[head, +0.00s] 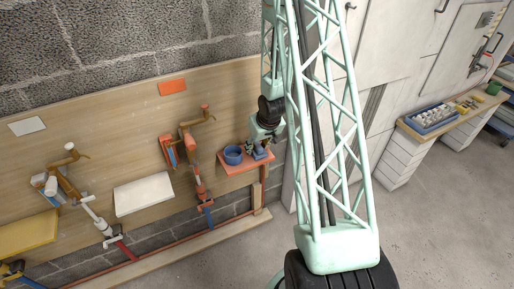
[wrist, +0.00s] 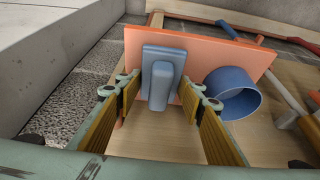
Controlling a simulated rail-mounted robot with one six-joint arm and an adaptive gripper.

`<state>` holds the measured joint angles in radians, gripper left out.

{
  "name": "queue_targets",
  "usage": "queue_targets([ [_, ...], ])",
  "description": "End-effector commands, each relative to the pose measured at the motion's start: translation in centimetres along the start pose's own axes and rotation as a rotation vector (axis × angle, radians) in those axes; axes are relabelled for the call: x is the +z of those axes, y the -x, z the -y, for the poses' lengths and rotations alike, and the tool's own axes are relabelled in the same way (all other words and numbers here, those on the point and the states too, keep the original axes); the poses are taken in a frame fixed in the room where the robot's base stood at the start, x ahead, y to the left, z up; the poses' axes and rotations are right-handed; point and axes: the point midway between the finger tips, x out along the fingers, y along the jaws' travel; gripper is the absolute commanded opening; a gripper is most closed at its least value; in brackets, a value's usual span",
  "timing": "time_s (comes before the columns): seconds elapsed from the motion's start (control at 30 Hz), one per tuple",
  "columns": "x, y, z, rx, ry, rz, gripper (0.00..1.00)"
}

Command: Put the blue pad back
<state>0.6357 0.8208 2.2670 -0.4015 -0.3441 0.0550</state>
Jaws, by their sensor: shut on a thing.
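The blue pad (wrist: 163,75) is a flat plate with a raised grip block, seen in the wrist view over the orange shelf (wrist: 210,62). My gripper (wrist: 160,92) is shut on the pad, its yellow-lined fingers on either side of it. I cannot tell whether the pad touches the shelf. In the head view my gripper (head: 257,147) is at the right part of the small orange shelf (head: 237,170), with the pad partly hidden by the fingers.
A blue cup (wrist: 233,93) stands on the shelf right beside the pad; it also shows in the head view (head: 233,155). Pipes and valves (head: 190,145) are mounted left of the shelf. A white board (head: 144,194) is further left. Grey floor lies open at the right.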

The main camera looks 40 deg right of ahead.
Motion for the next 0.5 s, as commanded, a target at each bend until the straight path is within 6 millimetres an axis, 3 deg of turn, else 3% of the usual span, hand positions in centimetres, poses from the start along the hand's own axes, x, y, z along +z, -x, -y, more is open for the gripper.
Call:
queue_targets([
  [0.37,0.12,-0.29,0.0,0.0,0.0,0.0,0.26],
  [0.4,0.12,-0.27,0.0,0.0,0.0,0.0,0.37],
  [0.5,0.1,-0.22,0.0,0.0,0.0,0.0,0.47],
])
